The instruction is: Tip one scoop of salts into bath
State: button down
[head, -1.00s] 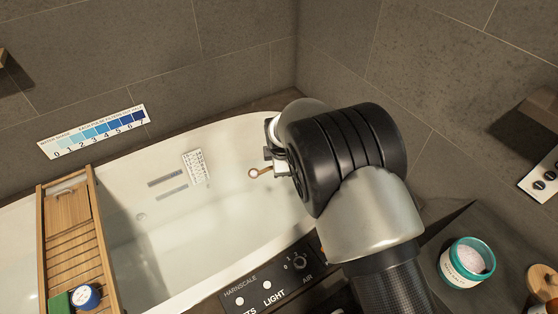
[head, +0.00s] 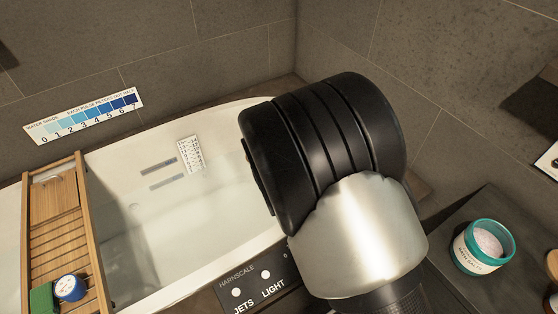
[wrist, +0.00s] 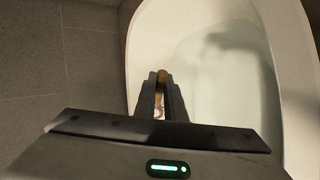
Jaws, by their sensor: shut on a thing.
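My gripper (wrist: 161,84) is shut on a small wooden scoop (wrist: 162,75), whose brown wood shows between and just past the fingers in the wrist view. I cannot tell how the scoop is tilted or whether salts are in it. The white bath (head: 215,125) holds clear, pale water, and the gripper is above its end in the wrist view (wrist: 145,35). In the head view my arm hides the gripper and scoop. The open salts jar (head: 473,257), white with a teal rim and pale salts inside, stands on the dark counter at right.
A wooden bath tray (head: 60,235) spans the bath at left, carrying a blue-and-white round item (head: 70,288) and a green block (head: 42,298). A water shade chart (head: 85,116) is on the wall. A control panel (head: 250,283) sits on the near rim. Tiled walls close the far side.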

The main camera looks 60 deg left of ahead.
jog(key=shift+s+d+f+t+y+b, duration=0.15)
jog(key=shift+f+t+y+b, duration=0.35)
jog(key=shift+y, duration=0.5)
jog(key=shift+s+d+f+t+y+b, duration=0.1)
jog(key=shift+d+f+t+y+b, duration=0.3)
jog(key=shift+y, duration=0.6)
jog(key=shift+s+d+f+t+y+b, duration=0.1)
jog(key=shift+f+t+y+b, duration=0.5)
jog(key=shift+y, duration=0.4)
jog(key=shift+r, duration=0.1)
